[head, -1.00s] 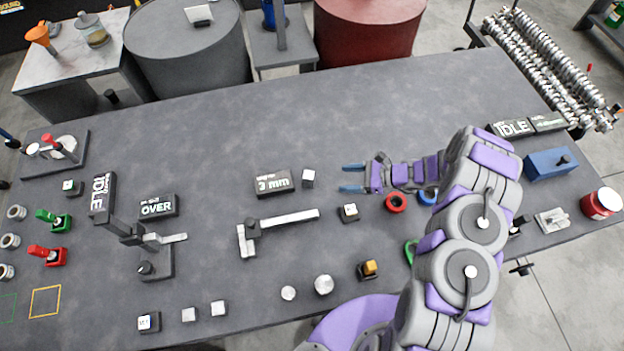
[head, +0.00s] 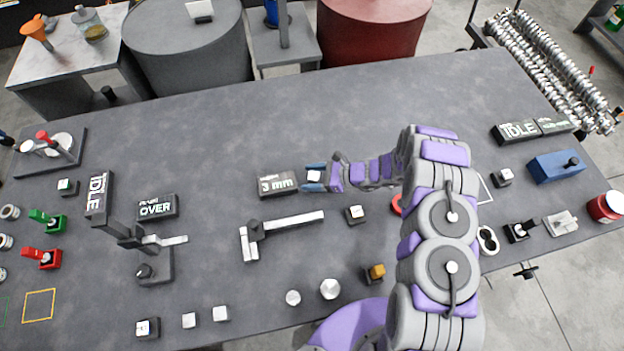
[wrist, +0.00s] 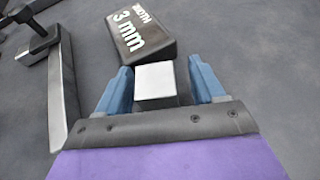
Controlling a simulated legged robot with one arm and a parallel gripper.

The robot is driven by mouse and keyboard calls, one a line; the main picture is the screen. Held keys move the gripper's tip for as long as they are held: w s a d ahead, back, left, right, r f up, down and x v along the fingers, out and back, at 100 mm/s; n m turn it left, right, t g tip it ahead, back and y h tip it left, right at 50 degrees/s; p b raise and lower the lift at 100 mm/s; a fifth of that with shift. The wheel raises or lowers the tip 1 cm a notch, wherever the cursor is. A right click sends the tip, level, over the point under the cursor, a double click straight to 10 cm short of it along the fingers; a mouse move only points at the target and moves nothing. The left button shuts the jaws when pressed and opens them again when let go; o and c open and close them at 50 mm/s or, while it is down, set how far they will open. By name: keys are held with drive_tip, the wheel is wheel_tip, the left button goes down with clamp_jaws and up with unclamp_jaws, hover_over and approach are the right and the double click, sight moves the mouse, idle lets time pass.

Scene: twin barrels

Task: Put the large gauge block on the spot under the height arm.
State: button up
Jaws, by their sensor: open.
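A pale metal block (head: 314,176) stands on the table beside the 3 mm display. It matches a gauge block, but I cannot tell for sure that it is the large one. My gripper (head: 313,178) is open around it, one blue finger on each side. In the wrist view the block (wrist: 155,79) sits between the fingers, with a gap visible at the right finger. The height arm (head: 166,240) is on a dark stand at the left, by the OVER display (head: 157,207). The spot under it is hard to make out.
The 3 mm display (head: 277,184) is just beyond my fingertips. A caliper-like tool (head: 285,224) lies between the block and the height stand. Two small pale blocks (head: 189,320) (head: 221,313) and two round pieces (head: 293,298) (head: 330,289) are near the front edge.

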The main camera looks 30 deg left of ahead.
drive_tip(key=shift+a+f, duration=0.1)
drive_tip(key=shift+a, duration=0.15)
drive_tip(key=shift+d+r, duration=0.2)
drive_tip(key=shift+d, duration=0.25)
drive_tip(key=shift+d+r, duration=0.15)
drive_tip(key=shift+d, duration=0.3)
drive_tip(key=shift+c, duration=1.3)
drive_tip(key=shift+a, duration=0.1)
drive_tip(key=c, duration=0.3)
drive_tip(key=shift+a+f, duration=0.2)
drive_tip(key=shift+a, duration=0.3)
drive_tip(key=c, duration=0.5)
drive_tip(key=shift+d, duration=0.15)
clamp_jaws()
drive_tip(key=shift+d, duration=0.15)
